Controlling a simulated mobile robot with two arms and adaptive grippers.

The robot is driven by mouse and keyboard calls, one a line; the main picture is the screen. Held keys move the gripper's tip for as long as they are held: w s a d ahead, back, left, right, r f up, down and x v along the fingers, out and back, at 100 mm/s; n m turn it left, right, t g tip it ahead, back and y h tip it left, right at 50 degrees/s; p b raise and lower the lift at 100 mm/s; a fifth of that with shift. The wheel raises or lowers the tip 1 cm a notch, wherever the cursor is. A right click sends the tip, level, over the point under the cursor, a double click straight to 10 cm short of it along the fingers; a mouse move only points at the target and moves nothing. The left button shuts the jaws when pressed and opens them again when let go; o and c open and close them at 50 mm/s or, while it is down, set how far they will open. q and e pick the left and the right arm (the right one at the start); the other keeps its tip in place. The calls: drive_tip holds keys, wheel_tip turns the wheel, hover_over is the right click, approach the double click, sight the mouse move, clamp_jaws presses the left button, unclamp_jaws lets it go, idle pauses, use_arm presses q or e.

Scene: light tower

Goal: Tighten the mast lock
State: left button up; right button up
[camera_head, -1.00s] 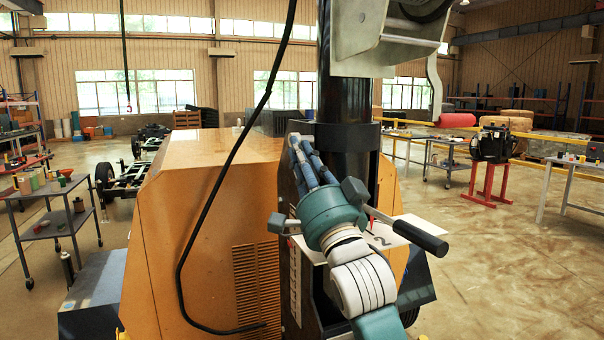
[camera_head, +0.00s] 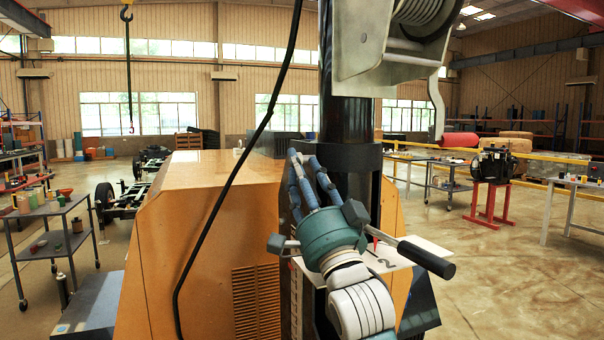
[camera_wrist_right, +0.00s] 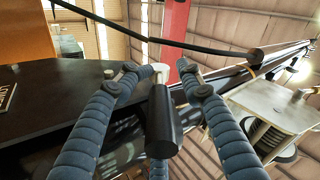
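My right gripper (camera_head: 310,165) reaches up in front of the dark mast (camera_head: 346,120), beside the orange housing. In the right wrist view its blue ribbed fingers (camera_wrist_right: 158,78) are spread apart, with a gap between their tips. A lever with a silver rod and black grip (camera_head: 426,259) sticks out to the right of my gripper in the head view. In the right wrist view a black grip (camera_wrist_right: 163,122) with a pale rod end lies between the fingers, apparently not clasped. I cannot tell for sure that this lever is the mast lock. My left gripper is out of view.
A winch drum on a metal bracket (camera_head: 384,50) hangs on the mast above my gripper. A black cable (camera_head: 222,175) drops across the orange housing (camera_head: 200,235). A white plate marked 2 (camera_head: 418,246) is behind the lever.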

drive_tip(key=v, duration=1.2)
drive_tip(key=shift+s, duration=0.1)
drive_tip(key=shift+c, duration=0.2)
